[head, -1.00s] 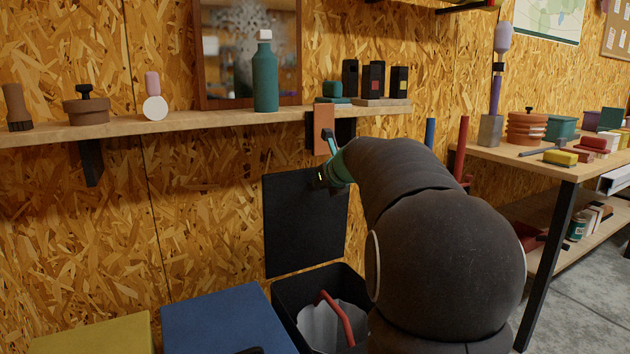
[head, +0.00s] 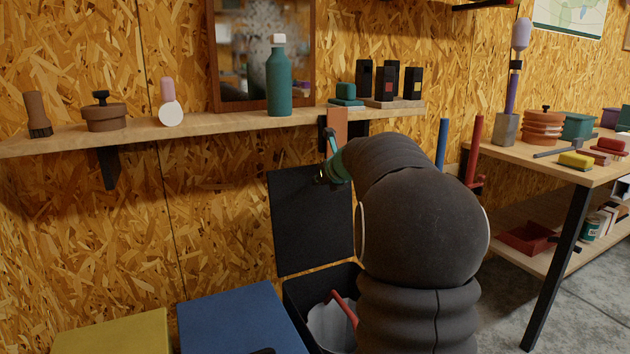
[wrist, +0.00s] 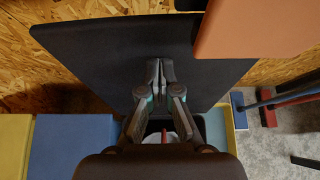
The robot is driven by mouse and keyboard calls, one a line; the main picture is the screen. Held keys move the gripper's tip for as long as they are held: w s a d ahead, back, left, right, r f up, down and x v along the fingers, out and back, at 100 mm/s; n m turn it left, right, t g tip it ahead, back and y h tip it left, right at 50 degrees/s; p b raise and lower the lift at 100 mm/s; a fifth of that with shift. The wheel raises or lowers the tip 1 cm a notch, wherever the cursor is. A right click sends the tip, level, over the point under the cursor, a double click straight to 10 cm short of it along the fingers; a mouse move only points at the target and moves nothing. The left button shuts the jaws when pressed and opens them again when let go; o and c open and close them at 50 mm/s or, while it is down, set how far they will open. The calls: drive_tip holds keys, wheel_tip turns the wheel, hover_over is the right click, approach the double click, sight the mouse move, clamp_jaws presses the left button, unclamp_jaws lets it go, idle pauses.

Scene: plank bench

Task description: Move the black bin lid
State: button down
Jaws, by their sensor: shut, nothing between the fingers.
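The black bin lid (head: 312,225) stands upright, open at the back of the black bin (head: 294,296), near the chipboard wall. In the wrist view the lid (wrist: 110,65) fills the middle as a dark panel. My gripper (wrist: 159,66) is shut and empty in front of the lid; whether its tips touch the lid I cannot tell. In the head view my gripper (head: 324,177) is at the lid's upper right, partly hidden by my arm. A grey liner and a red bent handle (head: 343,306) show inside the bin.
A blue lid (head: 235,320) and a yellow lid (head: 112,336) are closed to the left of the bin. A wooden shelf (head: 215,124) with a green bottle (head: 279,80) runs above. An orange panel (wrist: 255,28) hangs close beside my gripper. A workbench (head: 520,155) stands at right.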

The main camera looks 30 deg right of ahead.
drive_tip(key=w+r+p+v, duration=0.1)
drive_tip(key=r+v, duration=0.1)
drive_tip(key=v, duration=1)
drive_tip(key=shift+w+r, duration=0.2)
